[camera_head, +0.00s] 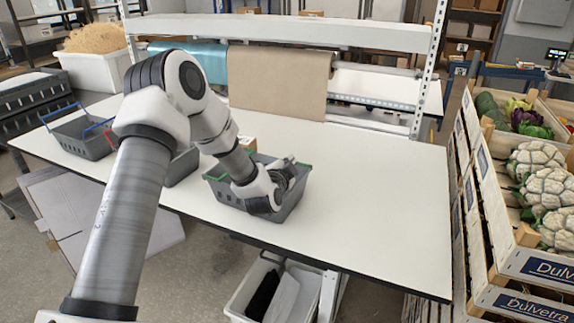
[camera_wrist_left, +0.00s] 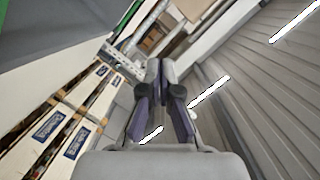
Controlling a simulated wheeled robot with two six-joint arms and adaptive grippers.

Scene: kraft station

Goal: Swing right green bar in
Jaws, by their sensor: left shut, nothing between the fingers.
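A grey basket (camera_head: 228,193) with green bars stands on the white table, partly hidden behind my left arm. Its right green bar (camera_head: 304,164) shows as a short strip near the right rim, beside my gripper. A left green bar (camera_head: 213,178) shows at the left rim. My left gripper (camera_head: 288,172) is over the right part of the basket, shut and empty. In the left wrist view the fingers (camera_wrist_left: 160,95) are together, and a grey surface with a green strip (camera_wrist_left: 3,18) shows at the upper left. I cannot tell whether the gripper touches the bar. My right gripper is not in view.
A grey basket with blue and red bars (camera_head: 92,146) stands at the left of the table (camera_head: 385,200). Another grey basket (camera_head: 181,168) is partly behind my arm. Wooden crates (camera_head: 505,240) with vegetables stand right of the table. The table's right half is clear.

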